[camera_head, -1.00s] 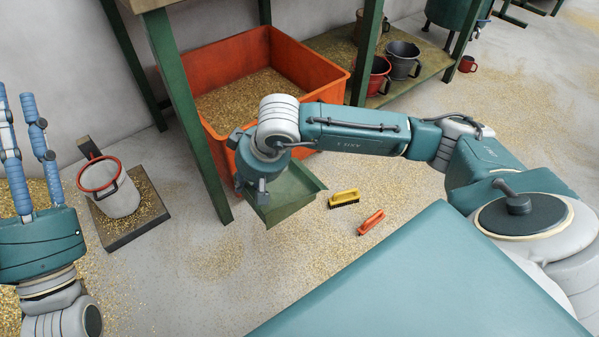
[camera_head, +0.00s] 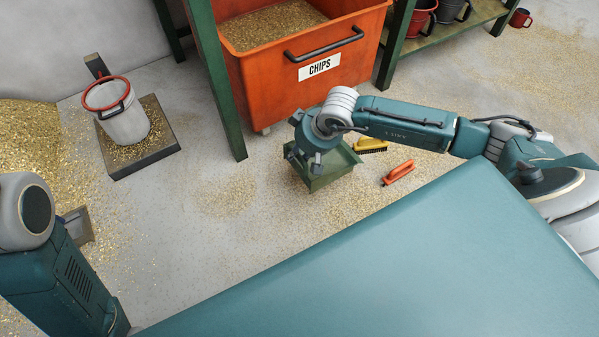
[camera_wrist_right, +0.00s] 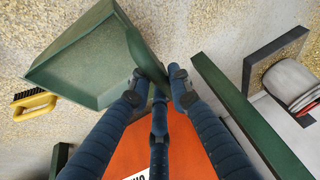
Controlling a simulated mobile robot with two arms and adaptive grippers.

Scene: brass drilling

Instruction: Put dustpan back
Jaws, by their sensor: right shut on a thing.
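The green dustpan (camera_head: 332,172) is in my right gripper, low in front of the orange bin in the head view; I cannot tell whether it touches the floor. My right gripper (camera_head: 303,160) is shut on its handle and hides part of it. In the right wrist view the dustpan's pan (camera_wrist_right: 85,60) opens to the upper left, and the blue fingers of the gripper (camera_wrist_right: 160,88) close around the handle (camera_wrist_right: 150,60). My left arm shows at the lower left of the head view, but its gripper is out of view.
The orange CHIPS bin (camera_head: 310,45) stands behind the dustpan. A yellow brush (camera_head: 370,144) and an orange brush (camera_head: 398,173) lie to its right. A green table leg (camera_head: 222,90) stands left of the bin. A white bucket (camera_head: 125,122) sits on a dark plate (camera_head: 145,155) at left.

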